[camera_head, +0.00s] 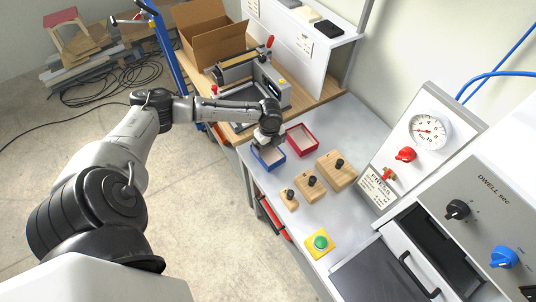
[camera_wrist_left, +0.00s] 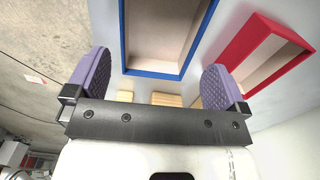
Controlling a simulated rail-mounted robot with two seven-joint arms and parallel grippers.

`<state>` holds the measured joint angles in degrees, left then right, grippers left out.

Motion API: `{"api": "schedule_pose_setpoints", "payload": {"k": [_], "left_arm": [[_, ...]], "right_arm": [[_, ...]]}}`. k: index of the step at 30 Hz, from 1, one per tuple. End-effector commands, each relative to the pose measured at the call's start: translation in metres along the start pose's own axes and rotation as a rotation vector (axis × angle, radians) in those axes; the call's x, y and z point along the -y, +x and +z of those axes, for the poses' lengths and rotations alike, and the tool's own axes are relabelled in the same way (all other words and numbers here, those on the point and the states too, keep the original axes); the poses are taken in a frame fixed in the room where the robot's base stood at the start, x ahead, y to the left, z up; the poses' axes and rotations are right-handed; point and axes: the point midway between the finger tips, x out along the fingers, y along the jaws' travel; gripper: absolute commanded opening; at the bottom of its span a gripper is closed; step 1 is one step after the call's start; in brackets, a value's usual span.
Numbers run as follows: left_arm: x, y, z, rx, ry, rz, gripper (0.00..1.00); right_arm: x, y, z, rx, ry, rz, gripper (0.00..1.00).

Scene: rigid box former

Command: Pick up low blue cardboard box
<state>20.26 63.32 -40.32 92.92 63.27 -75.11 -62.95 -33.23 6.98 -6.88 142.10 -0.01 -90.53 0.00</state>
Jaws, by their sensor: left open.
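The low blue cardboard box (camera_head: 270,163) sits on the grey bench near its front left edge, open side up with a pale inside. My left gripper (camera_head: 263,143) is at its far rim in the head view and partly hides that side. In the left wrist view the blue box (camera_wrist_left: 155,73) lies beyond the fingers, and my left gripper (camera_wrist_left: 155,85) is open with its purple pads wide apart. Nothing is between the pads. Whether a pad touches the box, I cannot tell. My right gripper is not in view.
A red box (camera_head: 301,139) stands just right of the blue one. Several wooden blocks with black knobs (camera_head: 336,171) and a green button on a yellow base (camera_head: 320,242) lie nearer. A gauge panel (camera_head: 428,132) bounds the right side.

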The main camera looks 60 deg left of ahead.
Motion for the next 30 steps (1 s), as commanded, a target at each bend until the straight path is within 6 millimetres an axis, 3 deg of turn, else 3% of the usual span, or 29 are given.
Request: {"api": "schedule_pose_setpoints", "payload": {"k": [8, 18, 28, 30], "left_arm": [[-0.001, 0.015, -0.001, -0.001, 0.0, 0.002, 1.0], [-0.002, 0.056, -0.001, 0.0, -0.001, 0.002, 1.0], [-0.002, 0.06, 0.0, 0.001, 0.0, 0.001, 1.0], [-0.002, 0.06, 0.0, 0.001, 0.0, 0.001, 0.95]], "right_arm": [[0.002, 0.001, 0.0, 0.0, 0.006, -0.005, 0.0], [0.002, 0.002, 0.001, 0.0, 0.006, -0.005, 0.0], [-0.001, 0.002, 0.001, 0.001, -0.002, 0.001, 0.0], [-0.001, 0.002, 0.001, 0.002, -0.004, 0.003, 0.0]]}}
